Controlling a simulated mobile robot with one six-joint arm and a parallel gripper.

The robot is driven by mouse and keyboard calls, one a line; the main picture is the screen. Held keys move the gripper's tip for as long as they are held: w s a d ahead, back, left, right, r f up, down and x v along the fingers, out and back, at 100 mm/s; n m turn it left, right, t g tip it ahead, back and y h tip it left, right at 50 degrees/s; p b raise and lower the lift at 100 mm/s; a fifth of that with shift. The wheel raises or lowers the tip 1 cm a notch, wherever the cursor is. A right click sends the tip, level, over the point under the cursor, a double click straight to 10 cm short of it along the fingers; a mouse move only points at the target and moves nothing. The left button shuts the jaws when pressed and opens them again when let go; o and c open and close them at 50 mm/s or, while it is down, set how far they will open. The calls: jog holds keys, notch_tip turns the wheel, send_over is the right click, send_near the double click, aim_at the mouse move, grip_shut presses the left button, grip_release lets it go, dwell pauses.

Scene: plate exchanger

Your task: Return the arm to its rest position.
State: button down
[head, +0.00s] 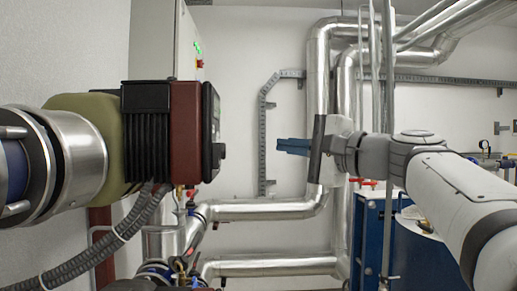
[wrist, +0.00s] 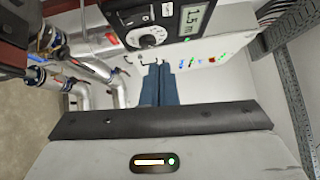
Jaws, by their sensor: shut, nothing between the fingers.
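My gripper (head: 279,146) is in the middle of the head view at the end of my white and grey arm, which comes in from the right. Its blue fingers point left and lie together, shut, with nothing between them. The fingers also show in the wrist view (wrist: 160,86), side by side and empty. In the head view they are in open air, right of the dark red and black pump unit (head: 186,130) and apart from it.
Silver insulated pipes (head: 262,209) run behind and below my gripper. A grey cable tray (head: 262,140) is on the white wall. A blue cabinet (head: 369,235) stands below my arm. In the wrist view, a control panel with a dial (wrist: 152,36) lies beyond the fingers.

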dwell(0.4)
jog(key=s+a+f+n+g+h, duration=0.1)
jog(key=s+f+n+g+h, duration=0.15)
jog(key=f, duration=1.15)
jog(key=s+f+n+g+h, duration=0.15)
jog(key=f+g+h, duration=0.25)
jog(key=f, duration=1)
jog(key=s+d+f+n+g+h, duration=0.2)
jog(key=s+f, duration=0.4)
jog(key=f, duration=0.4)
jog(key=s+d+f+n+g+h, duration=0.2)
jog(key=s+d+f+n+h, duration=0.2)
jog(key=f, duration=0.5)
jog(key=s, duration=0.2)
jog(key=shift+s+d+f+h, duration=0.2)
jog(key=shift+s+f+h, duration=0.15)
